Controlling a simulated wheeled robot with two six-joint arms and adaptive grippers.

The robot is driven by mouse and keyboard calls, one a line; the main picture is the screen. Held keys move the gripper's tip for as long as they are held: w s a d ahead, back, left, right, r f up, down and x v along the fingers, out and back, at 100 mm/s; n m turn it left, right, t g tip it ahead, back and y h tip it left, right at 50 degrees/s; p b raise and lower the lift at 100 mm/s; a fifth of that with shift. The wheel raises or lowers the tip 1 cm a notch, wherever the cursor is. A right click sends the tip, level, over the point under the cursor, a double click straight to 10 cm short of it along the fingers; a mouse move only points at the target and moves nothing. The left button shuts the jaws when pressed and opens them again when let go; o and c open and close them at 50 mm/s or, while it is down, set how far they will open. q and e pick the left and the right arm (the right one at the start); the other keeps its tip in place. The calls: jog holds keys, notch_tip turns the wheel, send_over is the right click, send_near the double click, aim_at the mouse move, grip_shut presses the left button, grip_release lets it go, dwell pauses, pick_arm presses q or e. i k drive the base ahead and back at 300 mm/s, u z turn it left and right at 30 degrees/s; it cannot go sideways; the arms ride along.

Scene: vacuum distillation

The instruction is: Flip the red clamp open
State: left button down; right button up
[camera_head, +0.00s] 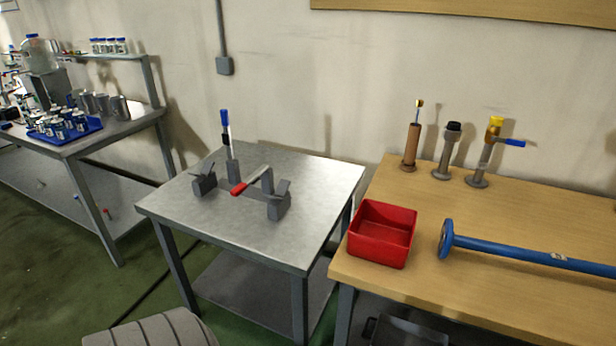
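The red clamp (238,189) is on the small metal table (318,180) near the middle of the view. Its red grip points to the lower left at the end of a metal lever, which runs up to the right and lies low, close to level. A second clamp with a blue handle (225,117) stands behind it to the left, its lever upright. Both clamps are on a dark grey fixture (279,206) with a block at each end. Neither of my grippers is in view.
A wooden table (400,283) on the right holds a red bin (382,233), a blue pipe (530,252) and several upright fittings (478,176). A metal bench (130,128) at the left holds a blue tray (94,127) of containers. The metal table's front is clear.

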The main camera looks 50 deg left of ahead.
aim_at(253, 178)
jog(key=z, duration=0.75)
jog(key=k, duration=0.75)
jog(key=u, duration=1.55)
jog(key=i, duration=0.25)
jog(key=u, duration=0.05)
